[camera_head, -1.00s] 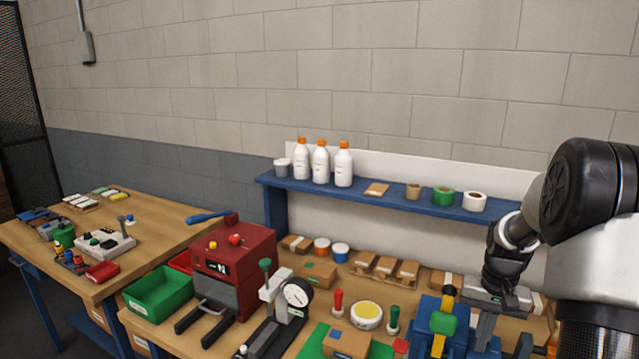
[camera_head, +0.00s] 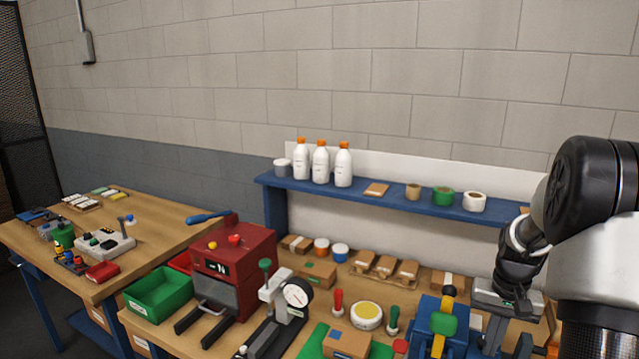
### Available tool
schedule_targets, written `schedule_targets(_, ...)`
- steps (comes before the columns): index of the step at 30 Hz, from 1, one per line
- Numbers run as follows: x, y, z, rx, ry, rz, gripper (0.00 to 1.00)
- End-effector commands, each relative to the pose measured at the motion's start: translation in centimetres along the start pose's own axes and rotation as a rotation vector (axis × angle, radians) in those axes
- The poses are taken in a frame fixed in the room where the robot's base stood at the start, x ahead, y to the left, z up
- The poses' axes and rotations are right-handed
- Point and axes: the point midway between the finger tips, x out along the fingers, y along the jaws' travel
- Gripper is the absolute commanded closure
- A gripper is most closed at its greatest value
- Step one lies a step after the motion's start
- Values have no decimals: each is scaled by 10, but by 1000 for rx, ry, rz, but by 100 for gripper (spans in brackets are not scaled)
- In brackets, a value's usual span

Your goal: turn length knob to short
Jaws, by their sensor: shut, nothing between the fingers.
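A red machine (camera_head: 233,262) stands on the near bench, left of centre. It has a small dark display, a red knob (camera_head: 234,239), a yellow knob (camera_head: 212,245) and a blue-handled lever (camera_head: 208,217). A white control box (camera_head: 104,243) with dark and coloured controls sits on the left table. I cannot read any label, so I cannot tell which control is the length knob. My gripper (camera_head: 507,340) is at the lower right, pointing down beside a blue fixture (camera_head: 451,318). It is shut and empty, well away from the red machine. Its fingertips are hard to make out.
A dial gauge press (camera_head: 297,294) stands in the middle of the bench. A green bin (camera_head: 158,294) is left of the red machine. A blue shelf (camera_head: 390,195) with bottles and tape rolls runs along the back. Several small boxes and tools crowd the bench.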

Motion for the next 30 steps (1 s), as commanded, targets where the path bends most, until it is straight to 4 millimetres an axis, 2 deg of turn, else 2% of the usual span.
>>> schedule_targets(5,-7,1,1,0,-1,0,100)
schedule_targets(18,-58,1,2,1,-3,1,100)
schedule_targets(30,-63,-2,4,-6,0,0,100)
